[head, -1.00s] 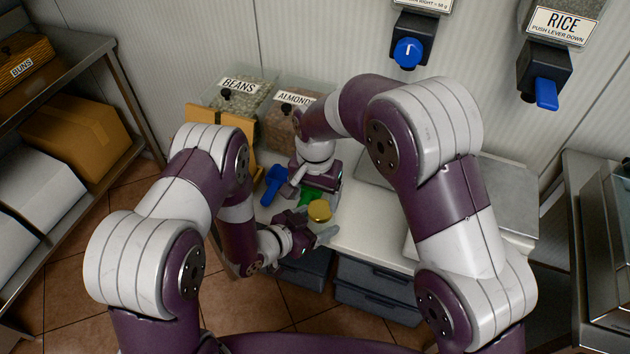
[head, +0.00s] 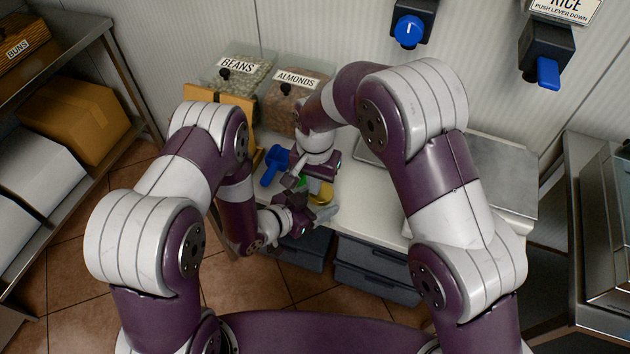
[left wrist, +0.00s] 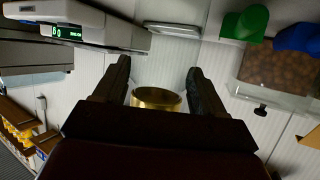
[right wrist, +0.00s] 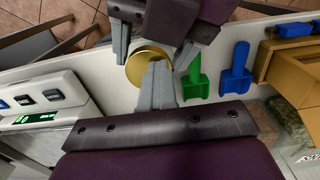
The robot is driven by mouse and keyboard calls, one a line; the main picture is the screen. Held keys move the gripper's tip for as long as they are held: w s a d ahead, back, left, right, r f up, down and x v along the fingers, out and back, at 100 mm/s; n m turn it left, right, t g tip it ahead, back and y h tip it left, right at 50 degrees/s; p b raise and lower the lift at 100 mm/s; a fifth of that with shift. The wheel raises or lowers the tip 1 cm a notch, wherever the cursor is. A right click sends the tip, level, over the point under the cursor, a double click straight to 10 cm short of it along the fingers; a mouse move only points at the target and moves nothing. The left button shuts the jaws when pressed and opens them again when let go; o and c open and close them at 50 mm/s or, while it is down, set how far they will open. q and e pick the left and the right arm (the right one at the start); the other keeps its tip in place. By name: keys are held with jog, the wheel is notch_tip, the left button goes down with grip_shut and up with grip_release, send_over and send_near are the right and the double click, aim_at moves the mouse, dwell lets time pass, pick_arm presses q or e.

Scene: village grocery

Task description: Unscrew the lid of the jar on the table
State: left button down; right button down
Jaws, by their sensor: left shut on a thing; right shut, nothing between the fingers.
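The jar's gold lid (head: 326,192) shows above the table (head: 352,215); most of the jar's body is hidden. It also shows between my left fingers in the left wrist view (left wrist: 157,99). My left gripper (head: 322,212) is shut on the jar from the front side. My right gripper (head: 318,182) is above and beside the lid, its fingers shut together and empty. In the right wrist view these fingers (right wrist: 158,68) overlap the edge of the lid (right wrist: 147,56); I cannot tell whether they touch it.
A green scoop (right wrist: 195,82) and a blue scoop (right wrist: 236,72) lie near the jar. Bins of beans (head: 238,78) and almonds (head: 292,100) stand at the back. A scale (right wrist: 50,105) with a lit display is beside the work area. Dark drawers (head: 375,270) are below the table.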

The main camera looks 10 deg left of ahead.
jog(key=n, duration=0.3)
jog(key=s+n, duration=0.1)
jog(key=n, duration=0.2)
jog(key=shift+d, duration=0.2)
jog(key=n, duration=0.4)
jog(key=shift+s+d, duration=0.15)
jog(key=shift+s, duration=0.05)
jog(key=n, duration=0.3)
jog(key=shift+s+d+n, duration=0.1)
jog(key=shift+d+n, duration=0.1)
jog(key=shift+n, duration=0.1)
jog(key=n, duration=0.6)
jog(key=shift+d, duration=0.35)
jog(key=shift+r, duration=0.15)
jog(key=shift+r, duration=1)
